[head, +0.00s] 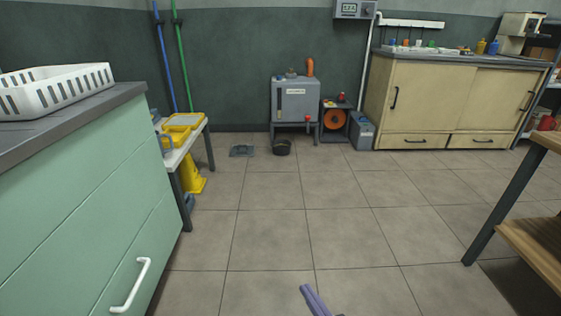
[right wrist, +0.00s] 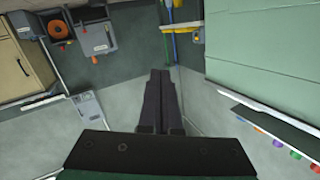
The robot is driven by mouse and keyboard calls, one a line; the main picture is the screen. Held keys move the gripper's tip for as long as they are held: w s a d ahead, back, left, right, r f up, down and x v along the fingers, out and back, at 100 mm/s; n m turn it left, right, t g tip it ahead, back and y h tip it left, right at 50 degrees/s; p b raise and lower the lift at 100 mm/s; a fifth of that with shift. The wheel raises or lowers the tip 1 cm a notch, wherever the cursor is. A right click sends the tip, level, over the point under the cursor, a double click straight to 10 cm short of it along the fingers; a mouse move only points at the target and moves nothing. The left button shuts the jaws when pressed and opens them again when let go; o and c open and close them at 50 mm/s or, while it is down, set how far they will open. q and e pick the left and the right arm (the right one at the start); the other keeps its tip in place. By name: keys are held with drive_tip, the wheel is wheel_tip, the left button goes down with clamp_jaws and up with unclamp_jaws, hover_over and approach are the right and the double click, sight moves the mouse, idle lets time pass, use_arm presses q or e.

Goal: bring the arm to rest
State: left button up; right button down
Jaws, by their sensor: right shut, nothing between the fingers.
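My right gripper (head: 310,296) shows as a small purplish piece at the bottom edge of the head view, in front of the tiled floor. The right wrist view shows the same gripper (right wrist: 160,78) with its two dark fingers side by side and closed, nothing held between them. Most of my right arm is out of the head view. My left gripper is in neither view.
A green cabinet (head: 105,222) with a white basket (head: 52,92) stands at left. A beige cabinet (head: 418,97) and table leg (head: 500,213) are at right. The middle floor is clear.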

use_arm(q)
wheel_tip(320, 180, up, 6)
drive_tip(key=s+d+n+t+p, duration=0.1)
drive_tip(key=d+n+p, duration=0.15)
drive_tip(key=p, duration=0.25)
use_arm(e)
drive_tip(key=s+f+g+h, duration=0.1)
drive_tip(key=s+f+g, duration=0.4)
drive_tip(key=s+f, duration=0.35)
use_arm(q)
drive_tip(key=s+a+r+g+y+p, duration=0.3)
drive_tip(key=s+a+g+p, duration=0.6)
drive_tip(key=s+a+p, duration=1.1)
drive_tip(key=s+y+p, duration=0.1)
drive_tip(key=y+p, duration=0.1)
drive_tip(key=p, duration=1.2)
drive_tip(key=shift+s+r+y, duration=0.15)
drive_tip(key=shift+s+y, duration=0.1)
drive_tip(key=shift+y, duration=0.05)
use_arm(e)
drive_tip(key=s+d+r+g+h, duration=0.2)
drive_tip(key=s+d+g+h, duration=0.1)
drive_tip(key=s+d, duration=0.6)
drive_tip(key=s+d+r+g+h, duration=0.2)
drive_tip(key=s+d+g, duration=0.4)
drive_tip(key=s+d, duration=0.4)
drive_tip(key=s+h, duration=0.1)
drive_tip(key=s, duration=0.2)
drive_tip(key=shift+d+r, duration=0.15)
